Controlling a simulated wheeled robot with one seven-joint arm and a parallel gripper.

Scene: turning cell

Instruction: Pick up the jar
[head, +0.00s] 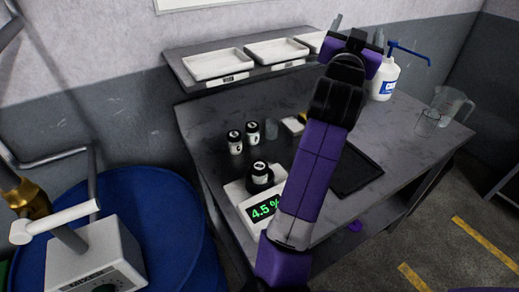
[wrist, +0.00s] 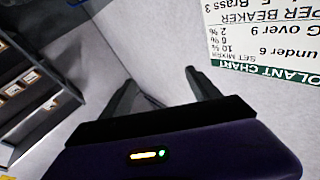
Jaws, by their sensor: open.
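Three small dark jars with white labels are in the head view. One jar (head: 260,174) stands on the white device (head: 236,193) with a green "4.5 %" display. Two more jars, one on the left (head: 235,142) and one on the right (head: 252,132), stand close together on the grey bench behind it. The frames do not show which one the task means. My gripper (head: 357,28) is raised at the back of the bench, away from all three jars. Its two fingers are apart and empty in the wrist view (wrist: 162,88), facing the wall.
Several white trays (head: 219,63) sit on a raised shelf (head: 185,72). A dark flat pad (head: 357,172) lies on the bench (head: 400,125). A white pump bottle (head: 383,82) and a clear pitcher (head: 452,103) stand at the right. A blue drum (head: 178,220) is at the left. A chart (wrist: 268,40) hangs on the wall.

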